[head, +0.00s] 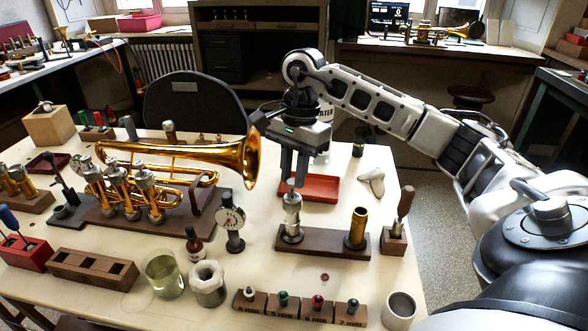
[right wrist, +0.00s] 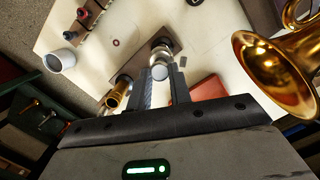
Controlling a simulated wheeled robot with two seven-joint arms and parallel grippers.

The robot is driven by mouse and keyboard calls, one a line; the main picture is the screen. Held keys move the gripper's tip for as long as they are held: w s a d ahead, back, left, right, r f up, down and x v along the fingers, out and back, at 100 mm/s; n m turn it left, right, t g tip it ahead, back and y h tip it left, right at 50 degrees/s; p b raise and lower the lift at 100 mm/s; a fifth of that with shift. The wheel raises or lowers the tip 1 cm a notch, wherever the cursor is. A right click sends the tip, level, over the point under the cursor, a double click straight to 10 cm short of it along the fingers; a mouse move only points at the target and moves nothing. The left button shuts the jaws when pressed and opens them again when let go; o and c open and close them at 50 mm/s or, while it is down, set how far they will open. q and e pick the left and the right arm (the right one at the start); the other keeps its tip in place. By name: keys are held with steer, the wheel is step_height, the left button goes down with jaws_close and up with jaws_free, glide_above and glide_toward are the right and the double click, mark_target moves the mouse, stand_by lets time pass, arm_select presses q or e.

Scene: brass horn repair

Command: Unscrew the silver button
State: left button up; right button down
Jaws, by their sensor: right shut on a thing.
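A silver valve (head: 292,218) stands upright at the left end of a dark wooden stand (head: 325,242). Its silver button (right wrist: 160,73) is at the top, between the fingertips of my right gripper (head: 292,182). The right gripper points down from above and is shut on the button. In the head view the fingers partly hide the button. A brass cylinder (head: 358,228) stands at the right end of the same stand. My left gripper is not in view.
A brass trumpet (head: 170,165) lies left of the gripper, its bell close by. A red tray (head: 318,188) is behind the stand. A wooden-handled tool in a block (head: 394,240) stands to the right. Labelled small blocks (head: 283,312) and a white cup (head: 399,310) are in front.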

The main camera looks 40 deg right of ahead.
steer(key=shift+n, duration=0.3)
steer(key=n, duration=0.5)
steer(key=shift+g, duration=0.3)
steer(key=shift+w+n, duration=0.1)
steer(key=shift+n, duration=0.3)
steer(key=n+h, duration=0.1)
steer(key=n, duration=0.3)
steer(key=shift+a+g, duration=0.1)
steer(key=shift+g, duration=0.2)
steer(key=n, duration=0.3)
steer(key=shift+r, duration=0.1)
